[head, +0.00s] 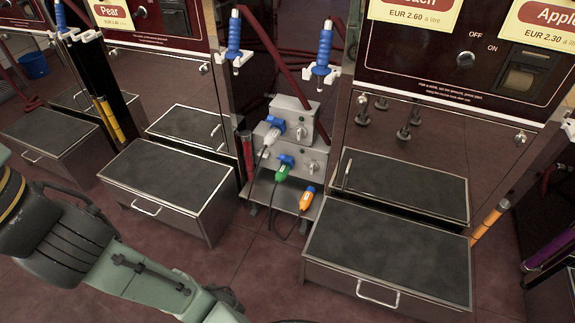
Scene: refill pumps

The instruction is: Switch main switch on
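A round switch knob (464,58) sits on the dark red pump panel (420,50) at the upper right, near OFF and ON labels. I cannot tell which label it points to. A grey electrical box (291,112) stands low between the pumps. It carries a rotary knob (301,133), and a second knob (311,167) is on the unit below. I cannot read any marking there, so I cannot tell which knob is the main switch. My arm enters from the lower left; my gripper's fingers are not visible.
A white plug (268,141), a green plug (283,171) and an orange plug (306,199) are at the boxes. Dark-topped low cabinets (388,252) stand on both sides. Blue-handled nozzles (323,52) hang above. Reddish floor (240,262) is clear between the front cabinets.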

